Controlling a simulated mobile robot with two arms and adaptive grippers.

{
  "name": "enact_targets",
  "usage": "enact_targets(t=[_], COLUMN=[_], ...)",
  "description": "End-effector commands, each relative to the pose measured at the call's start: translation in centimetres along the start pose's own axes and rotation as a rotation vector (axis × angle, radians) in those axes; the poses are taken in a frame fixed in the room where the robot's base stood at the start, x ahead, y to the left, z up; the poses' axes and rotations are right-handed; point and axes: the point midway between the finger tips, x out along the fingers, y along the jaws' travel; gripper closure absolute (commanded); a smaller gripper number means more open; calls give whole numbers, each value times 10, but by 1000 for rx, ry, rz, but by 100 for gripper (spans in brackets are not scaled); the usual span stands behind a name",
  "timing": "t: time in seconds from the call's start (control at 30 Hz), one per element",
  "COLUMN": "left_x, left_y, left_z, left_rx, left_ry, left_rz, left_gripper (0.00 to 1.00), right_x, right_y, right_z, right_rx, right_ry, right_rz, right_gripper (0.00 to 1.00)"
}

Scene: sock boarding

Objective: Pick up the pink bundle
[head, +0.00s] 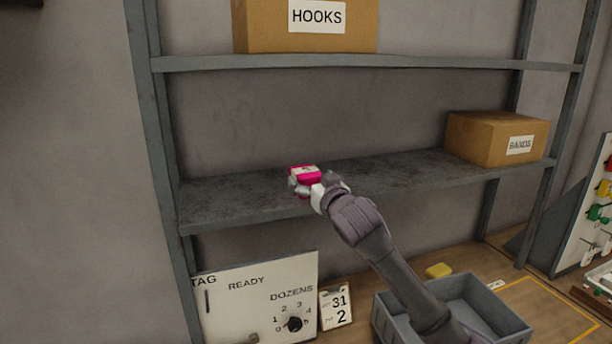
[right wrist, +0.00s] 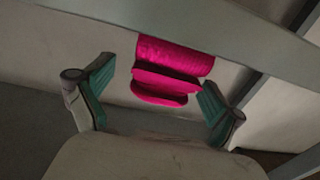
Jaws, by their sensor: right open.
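The pink bundle (head: 304,173) shows at the front of the middle shelf (head: 400,173) in the head view, with a pale patch on top. My right gripper (head: 312,190) is at the bundle and partly covers it; its arm comes up from the lower right. In the right wrist view the folded pink bundle (right wrist: 172,68) lies ahead, between the two spread teal-padded fingers of the right gripper (right wrist: 157,80). Gaps show on both sides, so the gripper is open and not closed on it. My left gripper is not in view.
A HOOKS box (head: 275,25) stands on the upper shelf (head: 420,62). A BANDS box (head: 485,140) stands at the right of the middle shelf. Below are a dial panel (head: 240,300), a number card (head: 335,306), a grey bin (head: 495,318) under my arm and a yellow block (head: 439,270).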

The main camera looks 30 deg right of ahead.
Motion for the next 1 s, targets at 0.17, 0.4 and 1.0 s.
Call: enact_targets(t=[0.17,0.4,1.0], left_x=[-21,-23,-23], left_y=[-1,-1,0], left_z=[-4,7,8], left_rx=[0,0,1], left_ry=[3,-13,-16], left_rz=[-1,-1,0], left_gripper=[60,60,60], right_x=[25,34,34], right_y=[-2,-2,-2], right_z=[-6,-2,-3], right_rx=[2,0,0], right_ry=[-1,0,1], right_rz=[2,1,1], right_gripper=[6,6,67])
